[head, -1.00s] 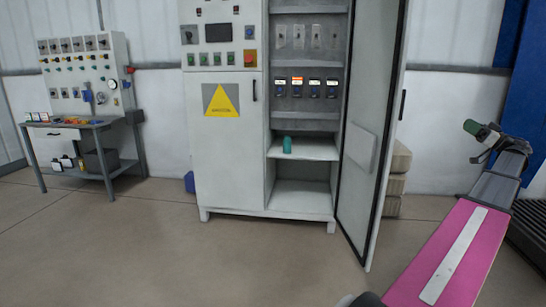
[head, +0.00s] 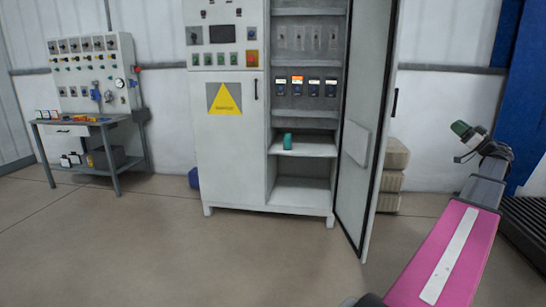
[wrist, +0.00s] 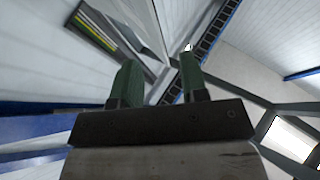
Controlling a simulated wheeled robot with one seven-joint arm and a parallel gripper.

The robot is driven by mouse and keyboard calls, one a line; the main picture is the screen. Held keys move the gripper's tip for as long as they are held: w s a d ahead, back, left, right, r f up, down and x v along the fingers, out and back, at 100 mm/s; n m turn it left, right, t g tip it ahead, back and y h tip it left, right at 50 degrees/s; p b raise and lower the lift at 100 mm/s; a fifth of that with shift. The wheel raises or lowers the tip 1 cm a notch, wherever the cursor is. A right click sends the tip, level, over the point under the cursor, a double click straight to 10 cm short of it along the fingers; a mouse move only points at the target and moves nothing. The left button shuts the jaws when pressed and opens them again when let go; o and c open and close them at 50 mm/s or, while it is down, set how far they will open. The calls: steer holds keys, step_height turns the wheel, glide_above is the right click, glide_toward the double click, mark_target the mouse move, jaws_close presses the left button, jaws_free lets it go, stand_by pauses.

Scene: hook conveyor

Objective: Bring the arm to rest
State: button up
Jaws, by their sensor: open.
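My gripper (wrist: 160,85) shows in the wrist view with its two green fingers apart and nothing between them. It points up toward the ceiling and the upper walls. In the head view my gripper (head: 462,130) is at the right, at the far end of my pink arm, raised in front of the white wall. It touches nothing that I can see.
A white control cabinet (head: 228,140) stands ahead with its right door (head: 362,150) swung open. A teal object (head: 287,141) stands on a cabinet shelf. A workbench (head: 80,125) is at the left. Stacked tan bundles (head: 392,180) sit behind the door. The floor in front is clear.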

steer(key=w+a+f+m+t+h, duration=0.4)
steer(key=w+a+f+m+h, duration=0.8)
steer(key=h, duration=0.5)
steer(key=w+a+f+m+g+h, duration=0.1)
steer(key=a+f+m+g+h, duration=0.1)
steer(key=a+f+g, duration=0.4)
steer(key=w+a+f+m+g+h, duration=0.1)
steer(key=w+a+f+g+h, duration=0.1)
steer(key=a+f, duration=0.7)
steer(key=s+a+f+n+g+y, duration=0.2)
steer(key=s+a+f+g, duration=0.25)
steer(key=a+f, duration=0.45)
steer(key=s+a+f+n+g+y, duration=0.1)
steer(key=s+a+f+g+y, duration=0.1)
steer(key=s+a+f+g, duration=0.4)
steer(key=s+a+f+n+g+y, duration=0.1)
steer(key=s+a+f+n+g, duration=0.1)
steer(key=s+a+f, duration=0.2)
steer(key=s+a+f+n+g+y, duration=0.1)
steer(key=s+a+f, duration=0.3)
steer(key=s+a, duration=0.6)
steer(key=a+n+g, duration=0.1)
steer(key=a, duration=0.3)
steer(key=shift+s+f+n+y, duration=0.3)
steer(key=shift+s+f, duration=0.1)
steer(key=shift+d+g, duration=0.1)
steer(key=shift+g, duration=0.15)
